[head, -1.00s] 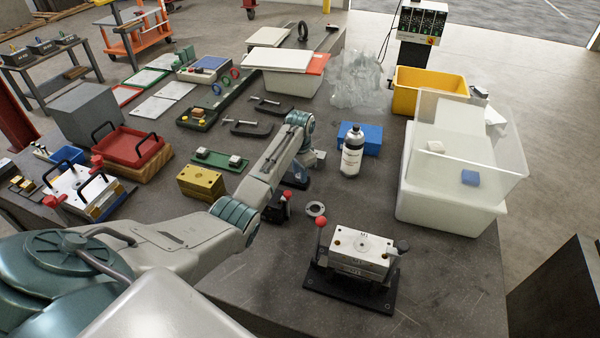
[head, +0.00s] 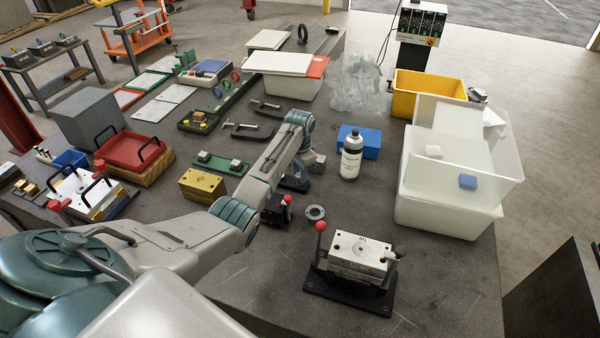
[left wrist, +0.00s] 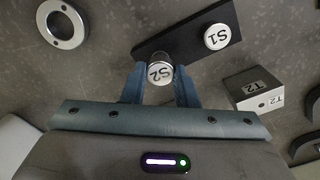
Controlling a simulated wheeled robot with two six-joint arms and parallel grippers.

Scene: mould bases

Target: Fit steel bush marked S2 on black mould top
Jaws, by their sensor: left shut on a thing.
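The steel bush marked S2 (left wrist: 160,73) is between the fingertips of my left gripper (left wrist: 160,82) in the left wrist view, label facing the camera. The gripper is shut on it. The bush overlaps one end of a black plate (left wrist: 190,42); I cannot tell whether it is lifted. A steel bush marked S1 (left wrist: 217,37) stands on the plate's other end. In the head view my left gripper (head: 308,164) is beyond the mould and partly hidden by its arm. The mould (head: 358,256) has a pale metal top and a black base (head: 350,291). My right gripper is not in view.
A steel ring (head: 315,212), also in the wrist view (left wrist: 62,24), lies near the mould. A block marked T2 (left wrist: 257,92) is beside the gripper. A bottle (head: 352,155) and blue block (head: 366,140) stand behind. A clear tub (head: 470,205) is at right.

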